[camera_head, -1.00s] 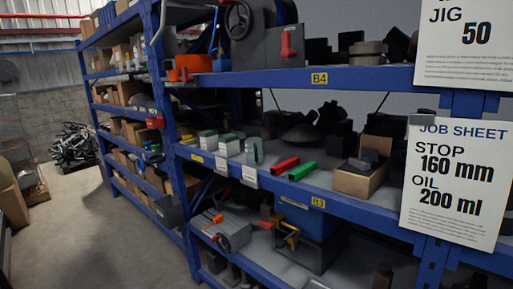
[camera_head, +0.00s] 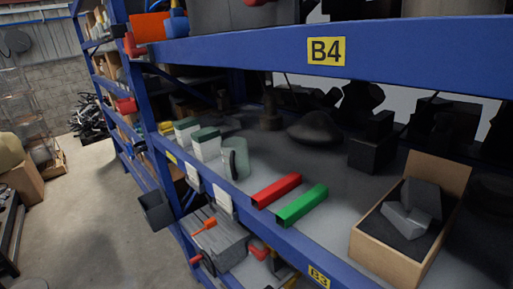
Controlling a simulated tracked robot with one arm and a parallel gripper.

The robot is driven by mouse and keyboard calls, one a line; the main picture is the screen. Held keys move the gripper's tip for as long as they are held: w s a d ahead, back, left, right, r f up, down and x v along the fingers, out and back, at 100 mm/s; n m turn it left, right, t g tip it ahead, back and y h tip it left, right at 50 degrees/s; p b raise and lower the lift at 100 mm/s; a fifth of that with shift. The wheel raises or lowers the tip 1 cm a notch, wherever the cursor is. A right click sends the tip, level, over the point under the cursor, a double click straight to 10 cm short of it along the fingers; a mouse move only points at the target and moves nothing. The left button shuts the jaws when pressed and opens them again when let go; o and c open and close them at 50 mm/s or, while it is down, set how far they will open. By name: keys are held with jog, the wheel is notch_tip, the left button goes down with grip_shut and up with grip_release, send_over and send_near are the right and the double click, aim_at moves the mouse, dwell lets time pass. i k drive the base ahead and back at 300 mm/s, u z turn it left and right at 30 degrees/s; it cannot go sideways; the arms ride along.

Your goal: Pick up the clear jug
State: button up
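The clear jug (camera_head: 236,158) stands upright on the middle shelf (camera_head: 338,208) of the blue rack, near its front edge. It is see-through, with a dark curved handle on its front side. It stands just right of two white boxes with green tops (camera_head: 206,144). To its right lie a red bar (camera_head: 277,190) and a green bar (camera_head: 302,205). My gripper does not show in the view.
The blue beam with the B4 label (camera_head: 326,51) runs above the jug's shelf. An open cardboard box with grey blocks (camera_head: 392,257) sits at the right. Dark parts stand behind.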

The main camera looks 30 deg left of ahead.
aim_at(234, 150)
jog(key=z, duration=0.15)
jog(key=i, duration=0.35)
jog(key=u, duration=2.85)
jog(key=i, duration=1.6)
jog(key=z, duration=2.85)
